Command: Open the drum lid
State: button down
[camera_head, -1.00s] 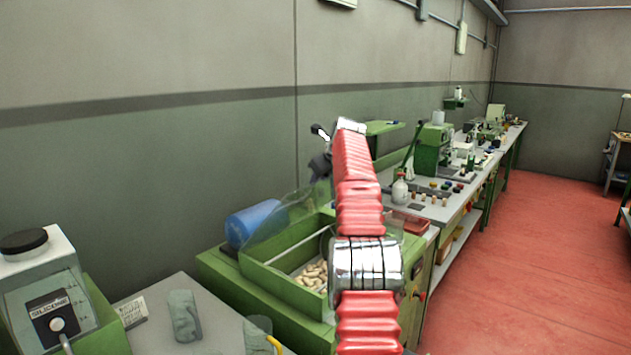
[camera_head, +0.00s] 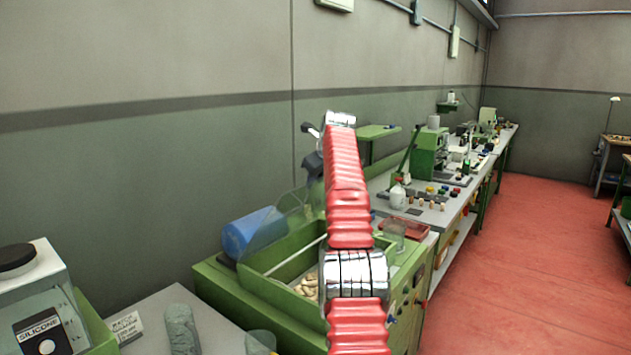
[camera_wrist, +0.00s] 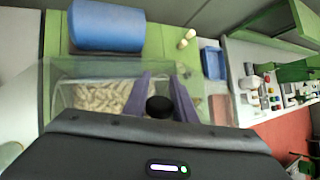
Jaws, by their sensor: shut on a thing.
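The drum lid (camera_head: 290,222) is a clear panel on a green machine, with its edge raised at a tilt over the open box. In the wrist view the lid (camera_wrist: 215,102) lies in front of me, and a round black knob (camera_wrist: 158,106) shows on it. My gripper (camera_wrist: 159,100) has its two purple fingers on either side of this knob and is shut on it. In the head view my red arm hides part of the lid and the box.
Pale corks (camera_wrist: 102,97) lie inside the green box (camera_head: 215,283). A blue cylinder (camera_head: 252,232) lies behind it by the wall. A grey bench (camera_head: 430,212) with small goods runs back at right. The red floor (camera_head: 500,270) is clear.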

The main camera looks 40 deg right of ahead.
jog(key=shift+w+a+r, duration=0.1)
jog(key=shift+w+a, duration=0.05)
jog(key=shift+a, duration=0.05)
jog(key=c, duration=1.8)
grip_release()
jog(key=o, duration=0.3)
jog(key=shift+o, duration=0.2)
jog(key=shift+d, duration=0.1)
jog(key=v, duration=1.4)
